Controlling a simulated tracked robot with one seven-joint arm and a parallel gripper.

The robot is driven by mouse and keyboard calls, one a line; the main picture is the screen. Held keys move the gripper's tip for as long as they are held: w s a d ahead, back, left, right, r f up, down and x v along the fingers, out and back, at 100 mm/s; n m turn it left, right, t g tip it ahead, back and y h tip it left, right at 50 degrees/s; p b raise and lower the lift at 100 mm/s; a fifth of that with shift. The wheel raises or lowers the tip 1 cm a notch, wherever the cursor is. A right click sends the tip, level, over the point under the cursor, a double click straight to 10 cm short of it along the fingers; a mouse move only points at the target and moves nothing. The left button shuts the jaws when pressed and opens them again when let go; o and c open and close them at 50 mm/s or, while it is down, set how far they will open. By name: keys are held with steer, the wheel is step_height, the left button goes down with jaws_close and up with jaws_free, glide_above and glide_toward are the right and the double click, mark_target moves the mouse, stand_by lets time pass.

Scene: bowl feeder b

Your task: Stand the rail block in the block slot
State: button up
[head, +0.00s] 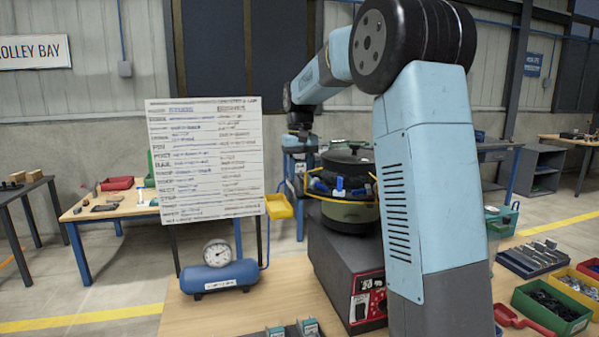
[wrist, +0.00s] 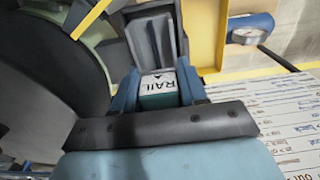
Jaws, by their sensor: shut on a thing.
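The rail block (wrist: 158,86) shows in the wrist view as a teal block with a white end face lettered "RAIL". My gripper (wrist: 158,80) is shut on it, one blue finger at each side. In the head view my gripper (head: 303,138) hangs at the end of the raised arm, above and to the left of the bowl feeder. A grey channelled piece (wrist: 152,40) lies just beyond the block in the wrist view. I cannot tell whether this is the block slot, or whether the block touches it.
The bowl feeder (head: 350,215) stands on a dark control box (head: 345,265), with a yellow chute tray (head: 279,206) at its left. A lettered board (head: 206,160) and a blue gauge tank (head: 218,275) stand left. Parts bins (head: 552,308) fill the right.

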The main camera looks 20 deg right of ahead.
mark_target(300, 162)
steer(key=o, duration=1.2)
step_height(300, 162, up, 12)
steer(key=shift+f, duration=0.25)
steer(key=shift+s+r, duration=0.25)
steer(key=shift+r, duration=0.15)
steer(key=s+f+t, duration=0.2)
steer(key=s+f, duration=0.2)
steer(key=s, duration=0.8)
steer(key=s+f+t, duration=0.1)
steer(key=s+f, duration=0.4)
steer(key=s, duration=0.7)
steer(key=s+f+t, duration=0.2)
steer(key=s+f, duration=0.3)
steer(key=s, duration=0.7)
steer(key=shift+s+a+f+t, duration=0.1)
steer(key=shift+s+f+t, duration=0.15)
steer(key=shift+s+t, duration=0.05)
